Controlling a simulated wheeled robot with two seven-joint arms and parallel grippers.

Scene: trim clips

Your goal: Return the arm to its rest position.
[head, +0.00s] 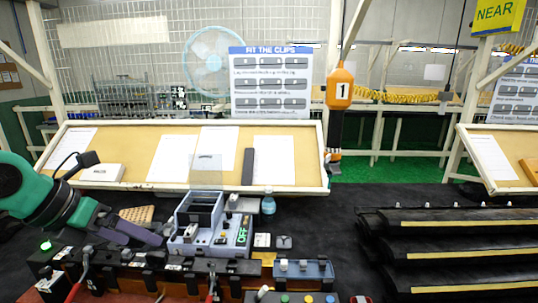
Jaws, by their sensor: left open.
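My left arm comes in from the left edge with a teal-green link. My left gripper (138,233), dark purple, points right and slightly down. It is open, and I see nothing held in it. It is beside the left side of the grey-blue device with the green OFF display (243,232). I cannot tell whether it touches anything there. My right arm and gripper are not in view.
Black trim panels with yellow strips (470,222) are stacked at the right. A tilted board with papers (226,182) stands behind.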

